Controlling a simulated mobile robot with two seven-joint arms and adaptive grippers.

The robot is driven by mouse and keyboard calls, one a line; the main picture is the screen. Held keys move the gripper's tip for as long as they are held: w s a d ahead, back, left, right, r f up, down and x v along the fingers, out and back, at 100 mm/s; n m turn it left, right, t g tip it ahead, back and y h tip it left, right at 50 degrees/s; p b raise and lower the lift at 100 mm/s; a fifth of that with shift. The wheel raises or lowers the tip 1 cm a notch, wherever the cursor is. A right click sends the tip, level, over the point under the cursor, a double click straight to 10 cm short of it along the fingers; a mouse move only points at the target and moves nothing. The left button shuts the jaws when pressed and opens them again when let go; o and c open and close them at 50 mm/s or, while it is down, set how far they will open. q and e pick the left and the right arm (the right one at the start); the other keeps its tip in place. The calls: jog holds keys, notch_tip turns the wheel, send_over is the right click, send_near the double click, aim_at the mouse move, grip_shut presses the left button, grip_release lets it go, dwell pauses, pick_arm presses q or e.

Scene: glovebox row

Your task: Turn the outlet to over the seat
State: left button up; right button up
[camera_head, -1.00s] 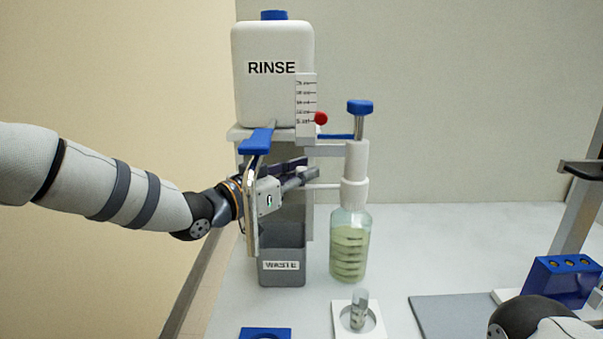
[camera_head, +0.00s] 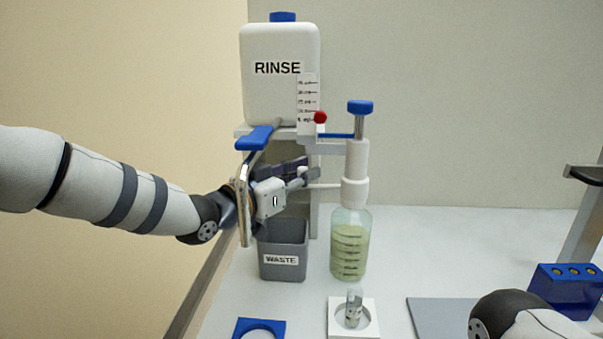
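A bottle (camera_head: 350,245) of greenish liquid stands upright, topped by a white dispenser head (camera_head: 356,165) with a blue-capped plunger. Its thin white outlet (camera_head: 326,186) points left, toward the space above the grey WASTE bin (camera_head: 283,262). The white seat (camera_head: 368,330) lies in front of the bottle, with a small clear vial (camera_head: 353,309) standing in it; the outlet is not over it. My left gripper (camera_head: 308,174) is at the outlet's left end, above the bin. Its fingers overlap there, so grip and contact are unclear. My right gripper is out of view; only part of my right arm shows.
The white RINSE tank (camera_head: 280,90) stands on a shelf behind the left gripper, with a blue lever (camera_head: 255,138) close above it. A blue ring holder (camera_head: 258,331), grey mat (camera_head: 445,318) and blue rack (camera_head: 568,290) lie in front. The counter right of the bottle is clear.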

pick_arm(q)
jog(key=o, duration=0.3)
jog(key=v, duration=1.2)
